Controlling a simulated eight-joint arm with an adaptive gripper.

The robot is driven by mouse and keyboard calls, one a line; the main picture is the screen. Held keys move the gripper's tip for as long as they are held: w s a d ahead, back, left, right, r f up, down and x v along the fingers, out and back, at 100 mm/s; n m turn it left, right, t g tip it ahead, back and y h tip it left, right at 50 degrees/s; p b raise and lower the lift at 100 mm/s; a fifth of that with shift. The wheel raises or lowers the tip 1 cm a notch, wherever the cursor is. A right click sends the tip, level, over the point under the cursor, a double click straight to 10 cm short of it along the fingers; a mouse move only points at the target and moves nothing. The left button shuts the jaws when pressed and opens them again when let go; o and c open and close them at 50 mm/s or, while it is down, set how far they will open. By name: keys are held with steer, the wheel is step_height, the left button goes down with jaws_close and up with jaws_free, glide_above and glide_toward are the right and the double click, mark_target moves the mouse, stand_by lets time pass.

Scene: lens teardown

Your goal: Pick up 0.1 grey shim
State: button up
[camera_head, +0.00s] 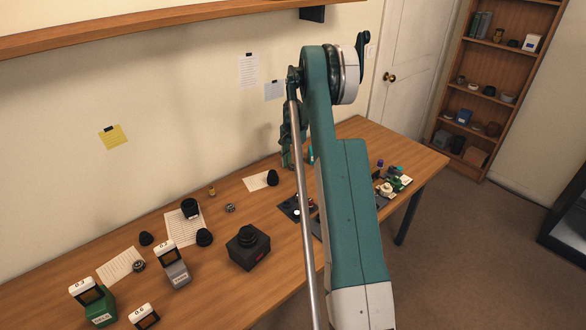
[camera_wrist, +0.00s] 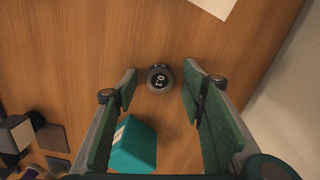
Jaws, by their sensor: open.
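A small round dark grey piece marked 0.1 (camera_wrist: 159,78), which looks like the 0.1 grey shim, rests on the wooden table in the wrist view. My gripper (camera_wrist: 160,84) is open, with one green-padded finger to the left of the piece and one to the right. The piece shows in the gap between the fingertips, and neither finger appears to touch it. I cannot tell the height of the fingers above the table. In the head view my own arm covers this part of the table, and I cannot make out the shim there.
A teal box (camera_wrist: 134,146) stands close to the shim, between the fingers. Dark blocks (camera_wrist: 20,134) lie at the left of the wrist view. White paper (camera_wrist: 214,5) lies at the top. In the head view, a black box (camera_head: 247,252) and labelled holders (camera_head: 175,272) stand at the left.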

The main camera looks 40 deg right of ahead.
mark_target(293, 165)
steer(key=c, duration=1)
steer(key=shift+r, duration=0.15)
step_height(293, 165, up, 10)
steer(key=shift+f+p, duration=0.1)
steer(key=shift+p, duration=0.5)
